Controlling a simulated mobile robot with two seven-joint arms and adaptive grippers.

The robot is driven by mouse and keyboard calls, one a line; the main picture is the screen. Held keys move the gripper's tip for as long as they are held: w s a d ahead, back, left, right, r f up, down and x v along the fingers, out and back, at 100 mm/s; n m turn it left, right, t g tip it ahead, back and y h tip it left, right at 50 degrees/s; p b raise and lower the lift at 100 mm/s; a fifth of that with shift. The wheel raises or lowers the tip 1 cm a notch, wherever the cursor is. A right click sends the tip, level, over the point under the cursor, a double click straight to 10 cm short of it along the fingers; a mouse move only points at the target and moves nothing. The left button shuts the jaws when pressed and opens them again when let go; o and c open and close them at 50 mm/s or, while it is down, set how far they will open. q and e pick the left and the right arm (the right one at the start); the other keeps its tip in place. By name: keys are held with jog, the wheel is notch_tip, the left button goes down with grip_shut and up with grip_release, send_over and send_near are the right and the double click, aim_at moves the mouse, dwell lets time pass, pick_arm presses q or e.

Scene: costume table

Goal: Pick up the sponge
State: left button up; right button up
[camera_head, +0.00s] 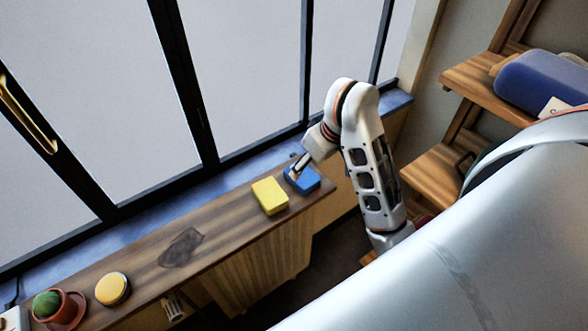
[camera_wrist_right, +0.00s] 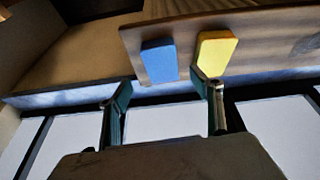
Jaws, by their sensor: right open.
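A yellow block (camera_head: 270,195) and a blue block (camera_head: 302,180), both sponge-like, lie side by side near the right end of a wooden sill shelf (camera_head: 232,222). I cannot tell which one is meant by the sponge. My right gripper (camera_head: 295,170) is over the blue block in the head view and hides part of it. In the right wrist view the open, empty fingers (camera_wrist_right: 165,88) point towards the blue block (camera_wrist_right: 159,62), with the yellow block (camera_wrist_right: 216,52) beyond the right finger. A gap shows between fingers and blocks. My left gripper is not in view.
A round yellow-topped thing (camera_head: 112,289) and a potted cactus (camera_head: 47,303) stand at the shelf's left end. A dark stain (camera_head: 181,247) marks the clear middle. Window frames (camera_head: 186,85) rise behind. Wooden shelves (camera_head: 484,82) with a blue roll (camera_head: 542,80) are at right.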

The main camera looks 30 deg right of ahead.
aim_at(303, 175)
jog(key=shift+w+a, duration=0.1)
jog(key=shift+a, duration=0.35)
jog(key=shift+f, duration=0.3)
jog(key=shift+d+x, duration=0.15)
jog(key=shift+x, duration=1.15)
jog(key=shift+d+x, duration=0.15)
jog(key=shift+x, duration=2)
jog(key=shift+f+b, duration=0.25)
jog(key=shift+b, duration=0.05)
jog(key=c, duration=0.8)
